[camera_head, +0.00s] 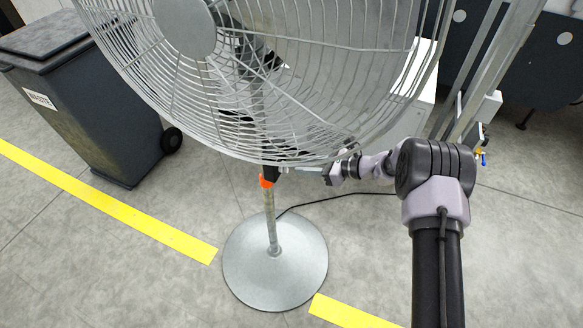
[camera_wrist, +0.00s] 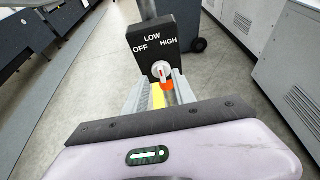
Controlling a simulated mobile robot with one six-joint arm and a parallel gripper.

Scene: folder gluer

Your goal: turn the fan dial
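The fan (camera_head: 260,70) is a large grey wire-cage fan on a pole with a round base. Its black control box (camera_wrist: 150,55) carries the labels OFF, LOW and HIGH; in the head view the box (camera_head: 271,173) is mostly hidden under the cage. The white dial (camera_wrist: 161,71) has a red mark that stands nearly upright; its exact setting is hard to tell. My gripper (camera_wrist: 162,82) is open, with one finger on each side below the dial. Whether the fingers touch the dial cannot be told. In the head view my gripper (camera_head: 297,168) reaches the pole from the right.
An orange collar (camera_head: 266,183) sits on the pole below the box. The cage hangs just above my wrist. A dark waste bin (camera_head: 95,100) stands at left. Yellow tape (camera_head: 110,203) and a black cable (camera_head: 330,197) lie on the floor.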

